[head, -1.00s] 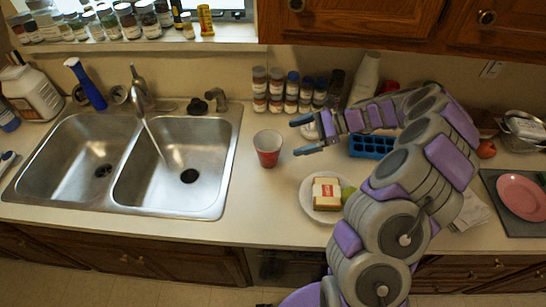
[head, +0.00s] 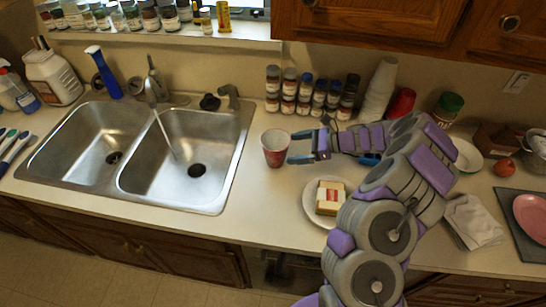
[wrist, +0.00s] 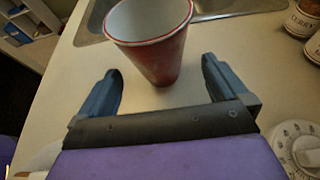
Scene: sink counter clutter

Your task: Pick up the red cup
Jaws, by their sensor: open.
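The red cup (head: 276,148) stands upright on the counter just right of the sink, with a white inside and rim. My gripper (head: 296,149) is at its right side, low and level, pointing at it. In the wrist view the red cup (wrist: 155,45) is straight ahead, centred just beyond the fingertips. My gripper (wrist: 160,88) is open, with one blue-grey finger on each side and nothing between them. In the head view the far finger is partly hard to make out.
A plate (head: 313,205) with a sandwich lies in front of my arm. Spice jars (head: 305,93) stand along the wall behind. The double sink (head: 190,160) is left of the cup. A kitchen timer (wrist: 296,150) shows at lower right in the wrist view.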

